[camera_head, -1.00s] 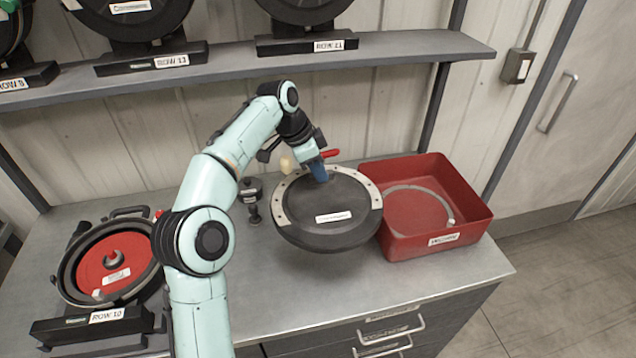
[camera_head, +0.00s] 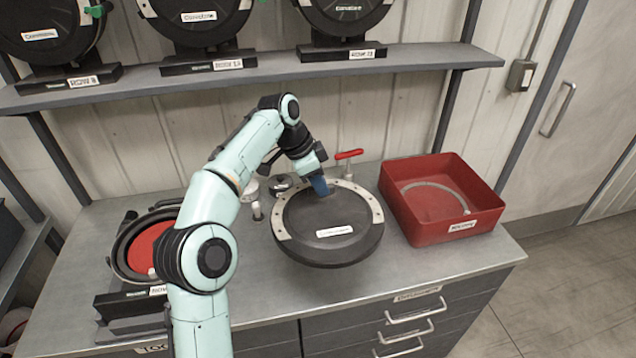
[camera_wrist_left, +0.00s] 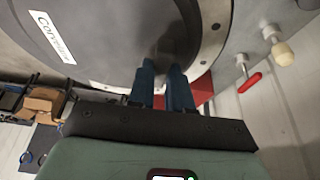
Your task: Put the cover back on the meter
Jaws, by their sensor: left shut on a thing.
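The cover (camera_head: 330,222) is a round black disc with a pale metal arc along its far edge and a white label. My left gripper (camera_head: 322,188) is shut on the far part of the cover and holds it tilted above the bench. The open meter (camera_head: 145,250), with a red disc inside a dark ring housing, stands on the bench at left. My arm hides its right part. My right gripper is not in view.
A red bin (camera_head: 445,205) holding a pale curved strip stands at the bench's right. A shelf (camera_head: 270,72) with several covered meters runs above. The front middle of the bench (camera_head: 270,290) is clear.

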